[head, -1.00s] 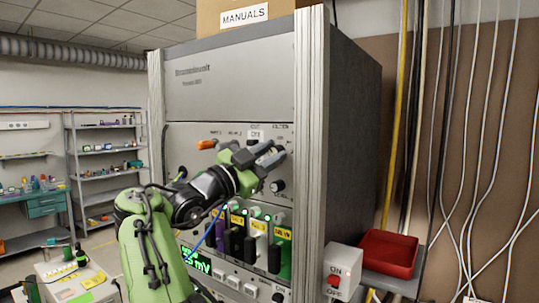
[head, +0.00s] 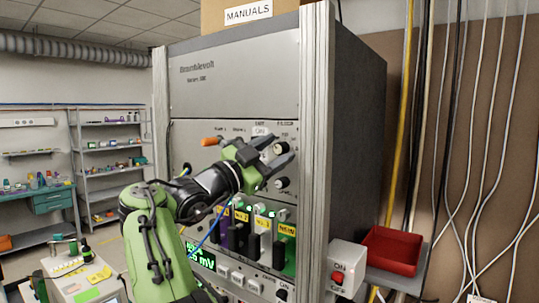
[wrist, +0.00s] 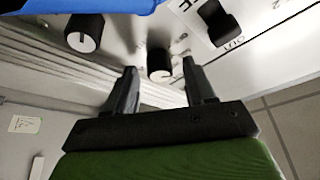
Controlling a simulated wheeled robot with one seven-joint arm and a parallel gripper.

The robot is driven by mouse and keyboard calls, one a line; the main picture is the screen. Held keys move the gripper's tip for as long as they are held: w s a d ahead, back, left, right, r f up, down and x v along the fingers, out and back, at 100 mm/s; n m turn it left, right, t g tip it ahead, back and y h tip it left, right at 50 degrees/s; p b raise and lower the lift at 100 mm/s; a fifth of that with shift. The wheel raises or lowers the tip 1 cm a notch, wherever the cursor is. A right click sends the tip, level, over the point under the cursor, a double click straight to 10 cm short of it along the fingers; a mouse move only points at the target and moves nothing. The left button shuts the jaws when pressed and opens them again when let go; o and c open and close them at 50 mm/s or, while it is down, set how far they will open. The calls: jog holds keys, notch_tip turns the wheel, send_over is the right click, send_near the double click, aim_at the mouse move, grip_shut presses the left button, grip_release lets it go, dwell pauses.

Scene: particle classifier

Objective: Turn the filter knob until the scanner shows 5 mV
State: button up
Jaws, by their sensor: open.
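The filter knob (head: 281,148), black with a white-faced end, is at the upper right of the grey panel. My gripper (head: 280,150) is open in front of the panel, one finger on each side of this knob. In the wrist view, a knob (wrist: 159,66) shows between the fingertips of my gripper (wrist: 158,72), with gaps on both sides. The scanner display (head: 203,258) glows green at the lower left of the rack. It ends in "5 mV", and my arm hides its leading part.
A second knob (head: 282,183) is just below the gripper. An orange-tipped part (head: 211,141) sticks out to the left. Coloured modules (head: 265,233) line up below. A red tray (head: 391,250) and an ON switch box (head: 346,268) stand at the right.

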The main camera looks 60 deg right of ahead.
jog(key=b+v, duration=0.7)
jog(key=v, duration=0.9)
jog(key=shift+d, duration=0.2)
